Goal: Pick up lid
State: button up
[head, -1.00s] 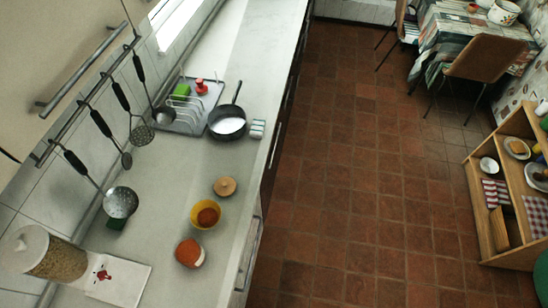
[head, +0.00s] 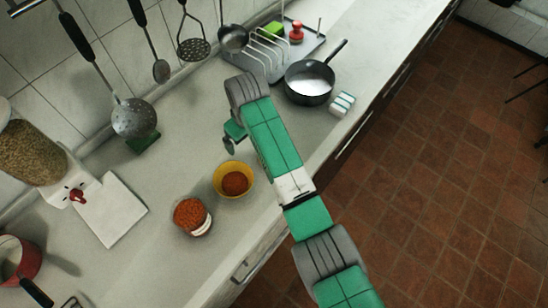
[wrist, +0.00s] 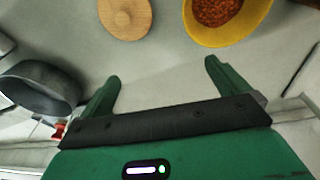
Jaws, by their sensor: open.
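A round wooden lid (wrist: 125,17) lies flat on the counter at the top of the wrist view. It is light brown with a small mark in its middle. In the head view my arm hides it. My gripper (wrist: 162,70) is open and empty, its two green fingers apart above the counter. The lid is ahead of the fingertips and not between them, nearer the left finger's side. In the head view my gripper (head: 229,142) is partly hidden beside the arm, just behind the yellow bowl.
The yellow bowl (head: 233,181) of orange-red food is close to the lid; it also shows in the wrist view (wrist: 222,32). A jar (head: 192,217) stands before it. A dark pan (head: 308,82) and dish rack (head: 262,55) stand behind. Utensils hang along the wall.

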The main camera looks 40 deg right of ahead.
jog(key=s+d+f, duration=0.1)
jog(key=s+d+g, duration=0.1)
jog(key=s+d, duration=0.1)
jog(key=s+d+f+g, duration=0.1)
jog(key=shift+s+d+f+y, duration=0.25)
jog(key=shift+s+f+y, duration=0.05)
jog(key=shift+s+f, duration=0.05)
jog(key=shift+f+b, duration=0.35)
jog(key=shift+f, duration=1.05)
jog(key=f, duration=0.1)
jog(key=f+b, duration=0.1)
jog(key=f, duration=0.1)
jog(key=f+b, duration=0.1)
jog(key=f, duration=0.1)
jog(key=shift+w+d, duration=0.15)
jog(key=shift+d, duration=0.1)
jog(key=c, duration=0.9)
